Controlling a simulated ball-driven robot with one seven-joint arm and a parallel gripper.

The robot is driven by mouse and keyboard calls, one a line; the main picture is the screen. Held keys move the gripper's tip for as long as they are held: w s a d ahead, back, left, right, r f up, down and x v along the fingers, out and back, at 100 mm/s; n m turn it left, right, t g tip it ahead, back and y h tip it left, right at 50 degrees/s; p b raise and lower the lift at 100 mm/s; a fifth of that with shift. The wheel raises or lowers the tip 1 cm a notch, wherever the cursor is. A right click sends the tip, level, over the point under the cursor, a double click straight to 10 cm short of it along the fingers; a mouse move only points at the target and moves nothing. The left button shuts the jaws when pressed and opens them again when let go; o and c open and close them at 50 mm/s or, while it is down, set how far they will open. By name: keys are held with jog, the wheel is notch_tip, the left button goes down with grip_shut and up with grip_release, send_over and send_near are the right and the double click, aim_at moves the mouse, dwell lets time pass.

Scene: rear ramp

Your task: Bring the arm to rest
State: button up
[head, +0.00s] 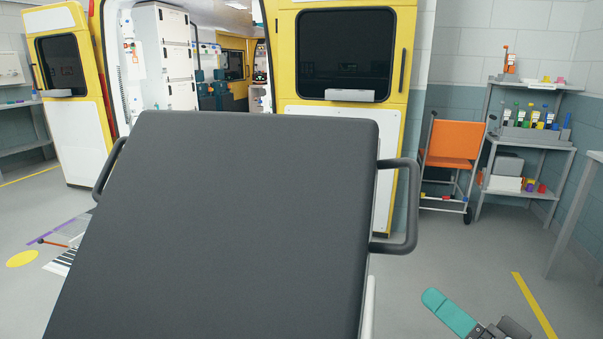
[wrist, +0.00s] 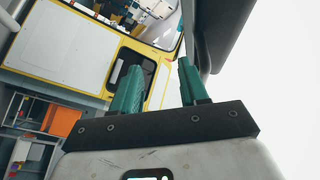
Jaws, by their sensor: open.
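My gripper (wrist: 160,66) shows in the wrist view with its two teal fingers apart and nothing between them. In the head view, a teal part of my gripper (head: 449,311) shows low at the right, over the grey floor. It is to the right of a large dark grey padded stretcher (head: 220,220) that fills the middle of the head view. A dark padded edge, which looks like the stretcher, also shows at the upper right of the wrist view (wrist: 222,30), beyond the right finger.
Black side handles (head: 408,205) stick out from the stretcher. Behind it stands a yellow and white ambulance (head: 340,125) with its rear open. An orange folding chair (head: 452,142) and a shelf of bottles (head: 525,135) stand at the right. Floor between them and my gripper is clear.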

jog(key=s+a+f+n+g+h, duration=0.1)
jog(key=s+f+g+h, duration=0.15)
jog(key=f, duration=0.65)
jog(key=s+f+g+h, duration=0.1)
jog(key=s+f+g, duration=0.25)
jog(key=f, duration=0.55)
jog(key=s+d+f+n+g+h, duration=0.1)
jog(key=s+d+f+g+h, duration=0.15)
jog(key=s+f, duration=0.4)
jog(key=s+d+f+g+h, duration=0.1)
jog(key=s+f+g+h, duration=0.1)
jog(key=s+f+g, duration=0.35)
jog(key=s+d+f+g+h, duration=0.1)
jog(key=s, duration=0.4)
jog(key=s+d+f+g+h, duration=0.1)
jog(key=s+d+f, duration=0.1)
jog(key=s, duration=0.3)
notch_tip(320, 180, up, 16)
jog(key=p, duration=1.5)
jog(key=shift+w+a+n+p, duration=0.3)
jog(key=shift+p, duration=0.1)
